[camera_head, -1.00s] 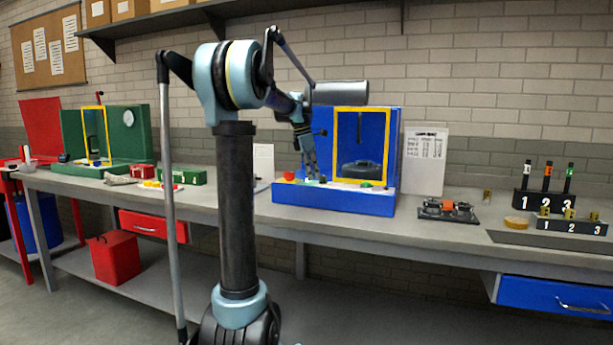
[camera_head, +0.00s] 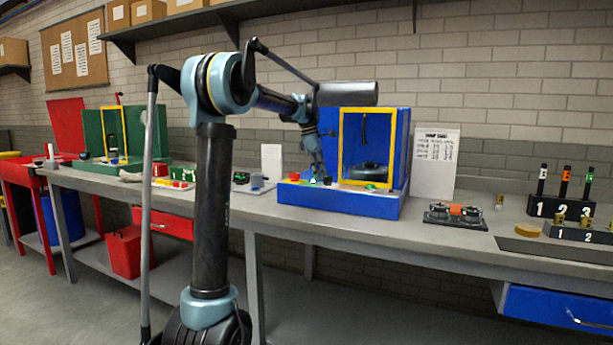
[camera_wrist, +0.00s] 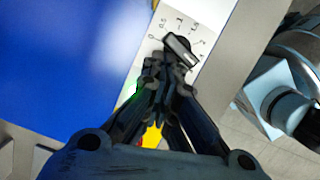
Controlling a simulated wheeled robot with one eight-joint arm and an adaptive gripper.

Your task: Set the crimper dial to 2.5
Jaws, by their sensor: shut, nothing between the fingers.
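The blue crimper (camera_head: 330,202) with a yellow-framed window stands on the bench in the head view. My gripper (camera_head: 316,175) is over the front left of its base, fingers pointing down. In the wrist view the dial (camera_wrist: 181,50) is a dark knob with a pale bar, on a white scale plate (camera_wrist: 172,16) with printed marks. My gripper (camera_wrist: 166,84) is shut and empty, its fingertips right beside the knob; I cannot tell whether they touch. The dial's reading is not clear to me. In the head view the dial cannot be made out.
A red button (camera_head: 295,176) is on the base left of my gripper. A printed chart (camera_head: 435,160) and a dark fixture (camera_head: 455,216) stand to the right. A green machine (camera_head: 155,130) is further left. A clear bench strip (camera_head: 350,228) runs along the crimper's front.

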